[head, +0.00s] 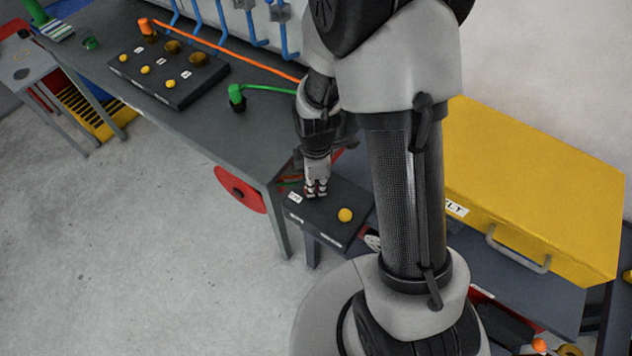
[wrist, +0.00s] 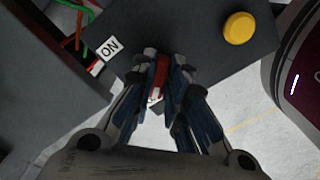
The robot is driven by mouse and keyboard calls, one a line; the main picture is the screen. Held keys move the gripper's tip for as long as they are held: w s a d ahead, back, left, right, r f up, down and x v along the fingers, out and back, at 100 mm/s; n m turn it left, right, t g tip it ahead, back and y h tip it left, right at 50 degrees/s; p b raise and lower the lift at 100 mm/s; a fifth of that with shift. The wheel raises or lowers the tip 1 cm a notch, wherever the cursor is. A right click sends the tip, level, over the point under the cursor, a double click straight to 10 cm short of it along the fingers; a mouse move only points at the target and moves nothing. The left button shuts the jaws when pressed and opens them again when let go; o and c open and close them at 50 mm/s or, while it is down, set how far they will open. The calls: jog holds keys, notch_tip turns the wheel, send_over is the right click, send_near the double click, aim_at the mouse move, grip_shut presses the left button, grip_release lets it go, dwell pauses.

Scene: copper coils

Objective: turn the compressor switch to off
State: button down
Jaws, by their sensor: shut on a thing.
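The compressor switch is a small red piece (wrist: 161,72) between my fingertips in the wrist view. It stands on a dark control box (head: 328,214), which also shows in the wrist view (wrist: 200,32). A white ON label (wrist: 109,48) lies to the left of the switch. A yellow button (head: 345,215) sits on the box to the right of my gripper; it also shows in the wrist view (wrist: 239,28). My gripper (head: 316,192) points down at the box and is shut on the red switch (wrist: 161,72). The fingers hide much of the switch, so its exact setting is unclear.
A grey workbench (head: 190,125) stands left of the box, with a red disc (head: 241,189) on its front edge. A dark panel with yellow knobs (head: 165,75) lies on the bench. A yellow case (head: 540,190) stands at the right. Bare floor (head: 130,250) lies in front.

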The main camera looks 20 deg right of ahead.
dwell(0.4)
jog(key=c, duration=1.6)
grip_release()
jog(key=shift+r, duration=0.1)
notch_tip(320, 180, up, 12)
notch_tip(320, 180, up, 9)
jog(key=m+t, duration=0.2)
jog(key=m, duration=0.4)
send_over(316, 186)
jog(key=s, duration=0.5)
jog(key=s+r+m+t, duration=0.2)
jog(key=s+r+m, duration=0.4)
jog(key=s+m, duration=0.3)
jog(key=shift+s+a+t, duration=0.3)
jog(key=shift+s+a, duration=0.15)
jog(key=shift+s, duration=0.05)
